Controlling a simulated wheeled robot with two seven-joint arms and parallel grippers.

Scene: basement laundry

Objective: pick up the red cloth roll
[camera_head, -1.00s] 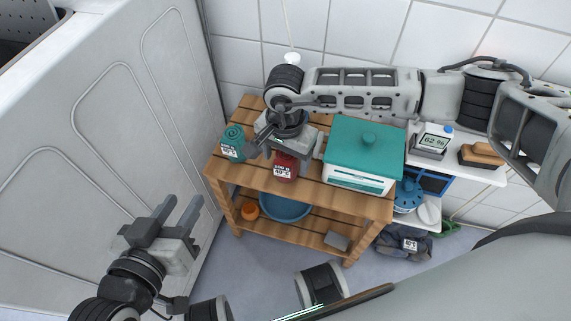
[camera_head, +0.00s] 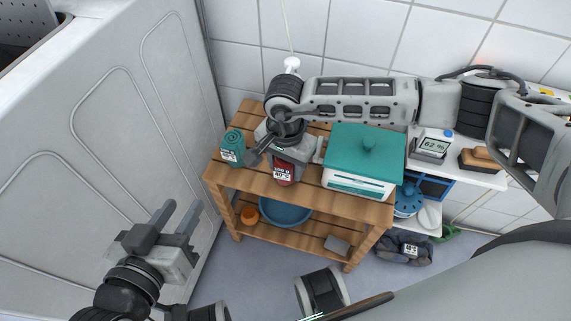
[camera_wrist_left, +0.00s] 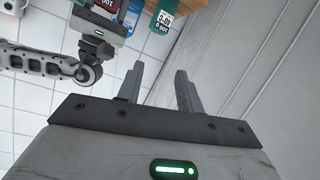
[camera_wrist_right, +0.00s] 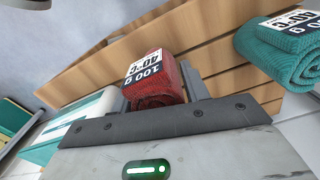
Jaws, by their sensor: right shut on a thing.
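The red cloth roll (camera_head: 285,172) stands on the wooden shelf's top, with a white label on its front; its upper part is hidden by my right gripper (camera_head: 283,160) in the head view. In the right wrist view the red cloth roll (camera_wrist_right: 156,80) sits between the two fingers, and the gripper is shut on it. I cannot tell whether it is clear of the slats. My left gripper (camera_head: 172,222) is open and empty, well away from the shelf at the lower left; its spread fingers also show in the left wrist view (camera_wrist_left: 160,88).
A teal cloth roll (camera_head: 232,147) stands just left of the red one. A white box with a teal lid (camera_head: 365,150) is close on the right. The wooden shelf (camera_head: 300,200) holds a blue basin (camera_head: 285,211) below. A white panel stands at the left.

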